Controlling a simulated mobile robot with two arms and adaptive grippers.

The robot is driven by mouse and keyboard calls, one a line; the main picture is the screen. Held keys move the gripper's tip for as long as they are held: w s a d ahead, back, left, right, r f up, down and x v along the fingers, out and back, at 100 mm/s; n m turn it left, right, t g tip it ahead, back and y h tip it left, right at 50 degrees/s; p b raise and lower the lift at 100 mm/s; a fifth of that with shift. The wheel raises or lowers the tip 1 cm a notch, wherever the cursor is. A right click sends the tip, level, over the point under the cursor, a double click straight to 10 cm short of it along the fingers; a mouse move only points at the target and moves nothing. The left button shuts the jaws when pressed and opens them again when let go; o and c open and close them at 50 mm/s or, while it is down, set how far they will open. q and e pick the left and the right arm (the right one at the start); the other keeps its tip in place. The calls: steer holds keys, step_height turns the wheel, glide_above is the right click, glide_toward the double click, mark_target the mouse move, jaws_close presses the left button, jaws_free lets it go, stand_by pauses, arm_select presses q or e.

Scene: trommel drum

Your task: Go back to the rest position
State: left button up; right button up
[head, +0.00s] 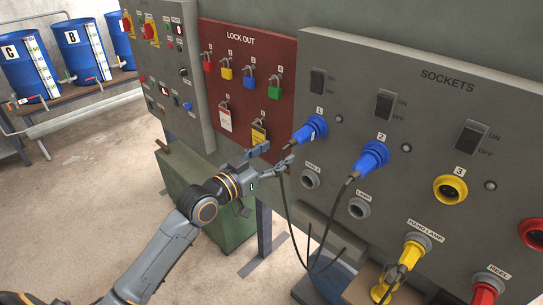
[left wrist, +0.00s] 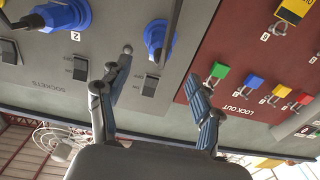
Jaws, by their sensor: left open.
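My left gripper (head: 277,154) is open in the head view, in front of the panel between the red lock-out board and socket 1. Its fingertips are close to the blue plug (head: 308,132) at socket 1; I cannot tell whether they touch it. In the left wrist view, which is upside down, the two fingers of my left gripper (left wrist: 160,68) are spread with nothing between them. The blue plug at socket 1 (left wrist: 156,38) shows beyond the fingers. My right gripper is not in view.
The sockets panel (head: 440,100) has another blue plug (head: 371,158) at socket 2, with hanging cables. The lock-out board (head: 245,90) carries several padlocks. A green cabinet (head: 205,195) stands below. Blue drums (head: 75,50) stand at the back left. Open floor (head: 80,200) lies left of my arm.

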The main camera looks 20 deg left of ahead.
arm_select(q)
steer(key=shift+s+a, duration=0.15)
steer(key=shift+s, duration=0.25)
